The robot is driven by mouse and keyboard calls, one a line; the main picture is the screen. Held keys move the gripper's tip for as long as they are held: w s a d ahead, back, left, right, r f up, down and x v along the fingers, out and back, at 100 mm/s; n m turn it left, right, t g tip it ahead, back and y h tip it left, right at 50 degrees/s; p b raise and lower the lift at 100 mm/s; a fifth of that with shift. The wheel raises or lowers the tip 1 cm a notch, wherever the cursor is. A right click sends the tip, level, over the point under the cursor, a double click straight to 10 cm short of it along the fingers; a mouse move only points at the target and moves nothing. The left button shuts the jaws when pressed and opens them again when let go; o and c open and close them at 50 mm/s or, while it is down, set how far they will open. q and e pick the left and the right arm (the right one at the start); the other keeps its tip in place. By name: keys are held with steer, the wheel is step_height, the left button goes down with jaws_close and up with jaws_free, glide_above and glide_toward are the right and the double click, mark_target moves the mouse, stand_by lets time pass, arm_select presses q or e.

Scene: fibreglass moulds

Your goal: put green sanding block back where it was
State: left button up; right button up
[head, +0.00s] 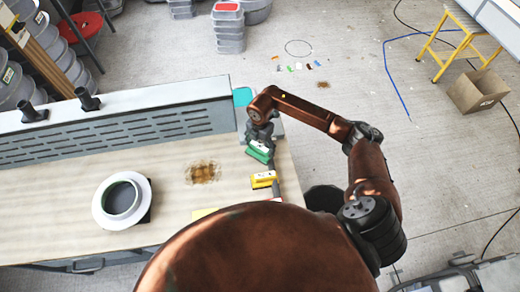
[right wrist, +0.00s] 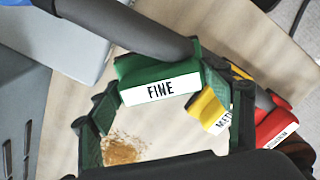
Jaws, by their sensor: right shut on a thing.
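The green sanding block (head: 258,151) is at the right end of the workbench. In the right wrist view this green block (right wrist: 157,72) shows a white label reading FINE. My right gripper (head: 259,143) is shut on it, with a finger at each end of the block. The block lies close against a dark bar (right wrist: 135,28); I cannot tell whether it touches the bench. A yellow block (head: 264,180) sits beside the bar, nearer my body. A red block (right wrist: 272,124) shows beyond the yellow one in the right wrist view. My left gripper is not in view.
The workbench (head: 60,190) carries a white ring-shaped mould (head: 121,200) and a brown stain (head: 203,172). A slotted grey panel (head: 120,126) runs along its back. A teal item (head: 242,96) is by the panel's right end. Bench surface between mould and blocks is mostly clear.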

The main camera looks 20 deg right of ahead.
mark_target(260, 150)
step_height(260, 150, down, 2)
steer(key=shift+f+p, duration=0.15)
steer(key=shift+p, duration=0.35)
steer(key=shift+f, duration=0.3)
steer(key=shift+f, duration=0.2)
steer(key=o, duration=1.1)
steer(key=shift+r, duration=0.15)
